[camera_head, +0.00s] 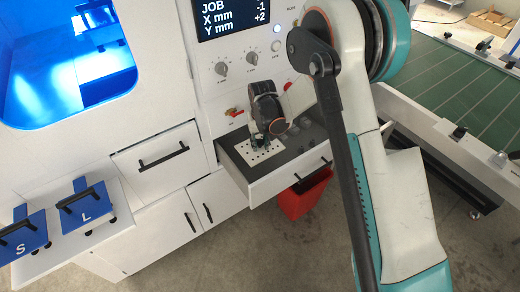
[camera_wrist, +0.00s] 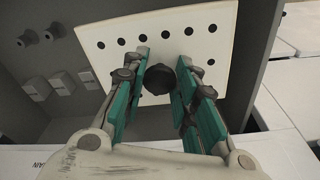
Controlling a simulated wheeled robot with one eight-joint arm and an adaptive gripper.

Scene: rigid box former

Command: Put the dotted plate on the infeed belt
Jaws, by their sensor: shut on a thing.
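The dotted plate (camera_head: 248,158) is a white square with rows of black dots, at the open drawer (camera_head: 276,182) in the middle of the head view. In the wrist view the dotted plate (camera_wrist: 106,62) fills the upper middle, with a round black knob (camera_wrist: 159,79) at its centre. My gripper (camera_head: 262,143) is above the plate, and its teal fingers (camera_wrist: 160,76) are shut on the knob from both sides. I cannot tell whether the plate rests on the drawer floor or is slightly raised. The green infeed belt (camera_head: 470,95) is at the right.
Small grey knobs and blocks (camera_wrist: 48,85) lie in the drawer beside the plate. A red bin (camera_head: 305,195) stands below the drawer. Blue S (camera_head: 20,243) and L (camera_head: 83,212) pieces with black handles sit on a white shelf at left. Rails edge the belt.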

